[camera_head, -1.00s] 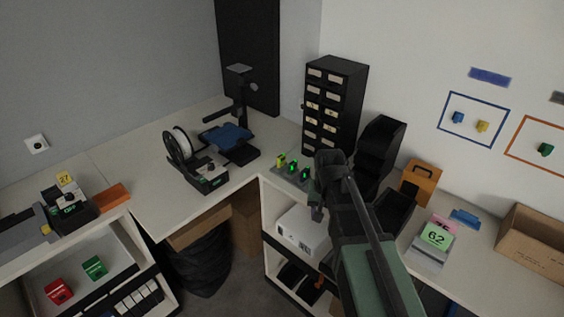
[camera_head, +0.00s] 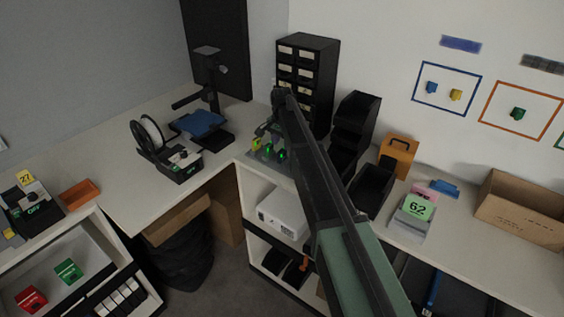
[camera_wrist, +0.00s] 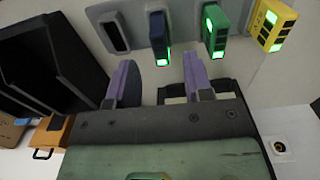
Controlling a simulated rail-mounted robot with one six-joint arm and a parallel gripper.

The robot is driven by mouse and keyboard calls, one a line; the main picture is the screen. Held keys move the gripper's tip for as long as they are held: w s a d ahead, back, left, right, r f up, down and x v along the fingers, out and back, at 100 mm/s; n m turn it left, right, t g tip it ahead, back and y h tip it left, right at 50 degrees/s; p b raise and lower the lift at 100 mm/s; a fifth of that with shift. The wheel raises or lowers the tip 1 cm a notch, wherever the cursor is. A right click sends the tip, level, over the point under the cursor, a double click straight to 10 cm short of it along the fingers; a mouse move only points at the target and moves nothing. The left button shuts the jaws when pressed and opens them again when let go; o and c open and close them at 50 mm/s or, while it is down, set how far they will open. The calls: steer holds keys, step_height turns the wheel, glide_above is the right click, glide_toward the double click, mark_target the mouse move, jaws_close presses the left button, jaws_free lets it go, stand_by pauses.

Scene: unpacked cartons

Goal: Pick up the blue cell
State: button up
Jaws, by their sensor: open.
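In the wrist view, the blue cell (camera_wrist: 158,33) stands in the grey charger (camera_wrist: 182,12), a green light at its near end. It lies ahead of the gap between the fingers of my gripper (camera_wrist: 160,74). The fingers are apart with nothing held; I cannot tell whether the cell's end is between them. The green cell (camera_wrist: 214,32) is just right of the blue one, beyond the right finger. In the head view, the charger (camera_head: 257,155) sits at the bench corner. My gripper (camera_head: 272,128) is over it, and my arm partly hides the cells.
The yellow cell (camera_wrist: 271,24) is right of the green one; an empty slot (camera_wrist: 115,36) is at the left. A black drawer cabinet (camera_head: 306,62) and black bins (camera_head: 355,120) stand close to my arm. A 3D printer (camera_head: 203,122) is to the left.

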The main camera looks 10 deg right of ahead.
mark_target(282, 150)
step_height(282, 150, down, 5)
steer(key=b, duration=0.4)
steer(key=shift+f, duration=0.1)
steer(key=shift+r, duration=0.25)
steer(key=shift+c, duration=0.3)
jaws_close()
step_height(282, 150, up, 20)
steer(key=p, duration=2)
